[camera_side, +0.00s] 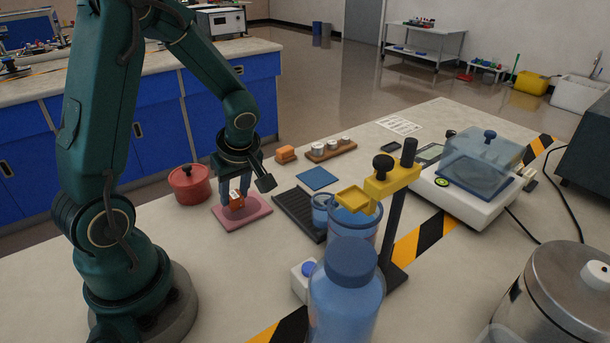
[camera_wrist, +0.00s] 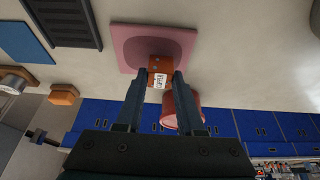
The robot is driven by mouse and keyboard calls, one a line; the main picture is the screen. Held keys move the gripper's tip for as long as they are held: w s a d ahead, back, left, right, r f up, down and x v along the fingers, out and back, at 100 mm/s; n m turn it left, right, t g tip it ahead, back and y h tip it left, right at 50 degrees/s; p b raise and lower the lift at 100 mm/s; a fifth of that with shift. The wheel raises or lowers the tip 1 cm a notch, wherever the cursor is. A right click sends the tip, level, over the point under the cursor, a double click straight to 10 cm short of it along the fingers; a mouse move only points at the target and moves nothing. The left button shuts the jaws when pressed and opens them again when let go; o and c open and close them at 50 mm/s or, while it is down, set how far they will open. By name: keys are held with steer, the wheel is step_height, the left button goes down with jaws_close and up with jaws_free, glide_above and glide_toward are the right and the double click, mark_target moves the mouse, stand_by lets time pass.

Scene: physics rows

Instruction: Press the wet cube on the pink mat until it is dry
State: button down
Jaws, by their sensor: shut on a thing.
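The cube (camera_side: 236,201) is orange-brown with a white label and is held between the fingers of my gripper (camera_side: 239,190). In the side view it is over the pink mat (camera_side: 257,214); I cannot tell whether it touches the mat. The wrist view shows the cube (camera_wrist: 160,66) between the fingertips of my gripper (camera_wrist: 155,78), with its label facing the camera. The pink mat (camera_wrist: 126,36) lies beyond it and has a darker patch around the cube. How wet the cube is cannot be seen.
A red lidded pot (camera_side: 189,185) stands left of the mat. A dark ribbed rack (camera_side: 299,212) and a blue mat (camera_side: 317,179) lie to its right. A yellow-armed stand (camera_side: 382,185), a blue bottle (camera_side: 345,300) and a scale (camera_side: 465,190) are farther right. An orange block (camera_side: 285,154) sits behind.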

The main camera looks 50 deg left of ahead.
steer(key=shift+f, duration=0.65)
stand_by(1.0)
steer(key=shift+s+r, duration=0.3)
steer(key=shift+r, duration=0.4)
steer(key=shift+r, duration=2.55)
